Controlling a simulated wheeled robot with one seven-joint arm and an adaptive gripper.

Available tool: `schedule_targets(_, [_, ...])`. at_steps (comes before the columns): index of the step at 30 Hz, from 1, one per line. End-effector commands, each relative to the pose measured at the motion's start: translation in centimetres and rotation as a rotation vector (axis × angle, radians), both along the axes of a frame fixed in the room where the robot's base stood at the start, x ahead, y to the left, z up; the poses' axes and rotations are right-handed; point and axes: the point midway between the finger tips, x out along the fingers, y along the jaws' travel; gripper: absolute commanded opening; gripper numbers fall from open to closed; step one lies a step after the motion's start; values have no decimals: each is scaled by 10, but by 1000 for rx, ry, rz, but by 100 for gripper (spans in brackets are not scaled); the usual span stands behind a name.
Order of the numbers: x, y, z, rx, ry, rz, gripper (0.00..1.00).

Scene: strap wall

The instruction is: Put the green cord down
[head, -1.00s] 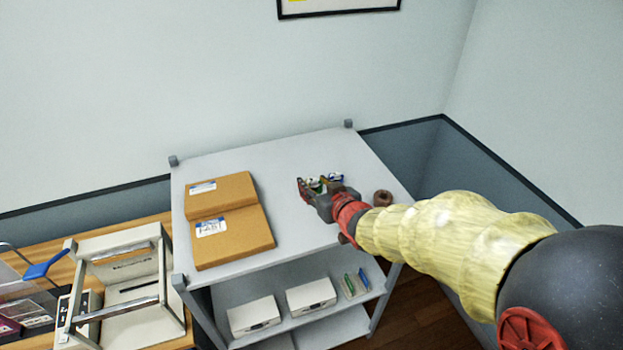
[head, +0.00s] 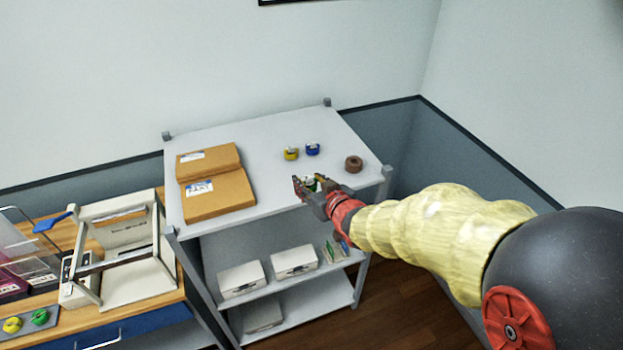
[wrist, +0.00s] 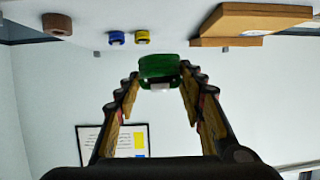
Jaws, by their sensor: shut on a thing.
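The green cord (wrist: 158,68) is a small green coil with a white band, held between the fingertips of my gripper (wrist: 160,88) in the wrist view. In the head view my gripper (head: 312,187) is shut on the green cord (head: 311,184), which is partly hidden by the fingers. It appears by the front edge of the shelf unit's grey top (head: 270,135); the exact height above it is hard to tell.
Yellow (head: 291,153) and blue (head: 312,149) coils and a brown roll (head: 354,164) lie on the top's right half. Cardboard boxes (head: 215,195) cover its left part. White boxes (head: 295,261) stand on the shelf below. A wooden bench (head: 140,320) with yellow and green coils (head: 39,316) is at left.

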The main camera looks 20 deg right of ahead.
Motion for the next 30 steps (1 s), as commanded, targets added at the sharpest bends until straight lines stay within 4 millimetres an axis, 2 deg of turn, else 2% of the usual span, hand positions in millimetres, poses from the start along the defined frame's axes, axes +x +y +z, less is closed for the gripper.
schedule_targets(8, [2, 11, -44, 1, 6, -11, 14])
schedule_targets(21, [7, 31, -127, -1, 6, -35, 14])
schedule_targets(30, [10, 41, -173, -1, 5, -49, 14])
